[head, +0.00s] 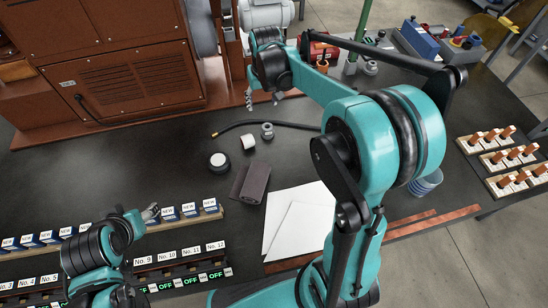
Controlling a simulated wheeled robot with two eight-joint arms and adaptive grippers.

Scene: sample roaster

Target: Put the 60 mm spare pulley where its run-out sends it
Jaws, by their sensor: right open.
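I cannot tell for sure which part is the 60 mm spare pulley. A small grey ring-shaped part (267,131) stands on the dark bench below my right gripper, and another grey ringed part (371,67) lies by the foot of a green post (356,42). My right gripper (263,101) is open and empty, pointing down above the bench in front of the brown machine, apart from the ring-shaped part. My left gripper (151,213) is at the lower left, beside the row of blue boxes labelled NEW (190,210); its fingers show too small to judge.
A black hose (240,125), white cylinder (248,142), black-and-white round part (219,161), brown sheet (250,183) and white papers (298,222) lie mid-bench. A blue bin (419,40) and grey bin (462,52) stand back right; pegged boards (498,159) right. The brown machine (120,85) fills the back left.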

